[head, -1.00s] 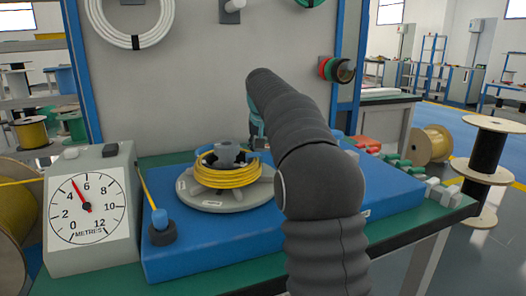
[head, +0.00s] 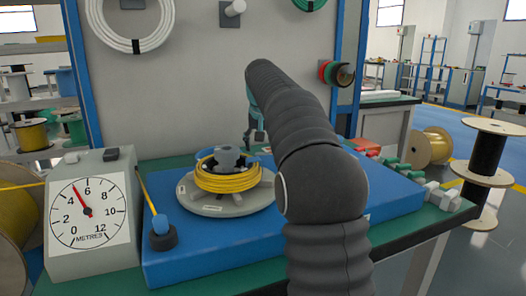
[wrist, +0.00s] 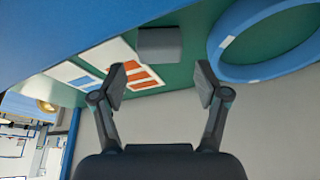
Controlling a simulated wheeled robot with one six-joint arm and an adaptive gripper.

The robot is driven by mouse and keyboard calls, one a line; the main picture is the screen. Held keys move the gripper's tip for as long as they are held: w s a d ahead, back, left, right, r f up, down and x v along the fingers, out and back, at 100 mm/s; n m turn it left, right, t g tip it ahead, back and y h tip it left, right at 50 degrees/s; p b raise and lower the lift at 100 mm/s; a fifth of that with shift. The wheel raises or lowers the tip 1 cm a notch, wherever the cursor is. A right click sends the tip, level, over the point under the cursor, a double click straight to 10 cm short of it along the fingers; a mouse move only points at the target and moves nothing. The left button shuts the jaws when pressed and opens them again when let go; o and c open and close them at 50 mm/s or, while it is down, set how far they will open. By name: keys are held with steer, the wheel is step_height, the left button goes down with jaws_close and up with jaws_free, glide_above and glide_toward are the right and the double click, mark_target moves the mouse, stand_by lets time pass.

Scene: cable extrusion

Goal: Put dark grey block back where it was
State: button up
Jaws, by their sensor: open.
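A dark grey block (wrist: 160,44) sits on the green bench top in the wrist view, between printed cards and a blue ring. My gripper (wrist: 162,82) is open and empty. Its two fingers stand apart, with the block beyond the fingertips and roughly centred between them; no contact shows. In the head view my gripper (head: 257,137) hangs behind the coil of yellow cable, partly hidden by my arm. I cannot make out the block in the head view.
A yellow cable coil (head: 228,180) sits on a grey turntable (head: 215,208) on the blue base (head: 190,262). A metre dial (head: 88,212) stands at left. In the wrist view, the blue ring (wrist: 228,70) lies right of the block and orange-and-white cards (wrist: 140,77) lie left.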

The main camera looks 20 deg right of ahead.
steer(key=p+v, duration=0.1)
steer(key=v, duration=0.7)
steer(key=shift+r, duration=0.25)
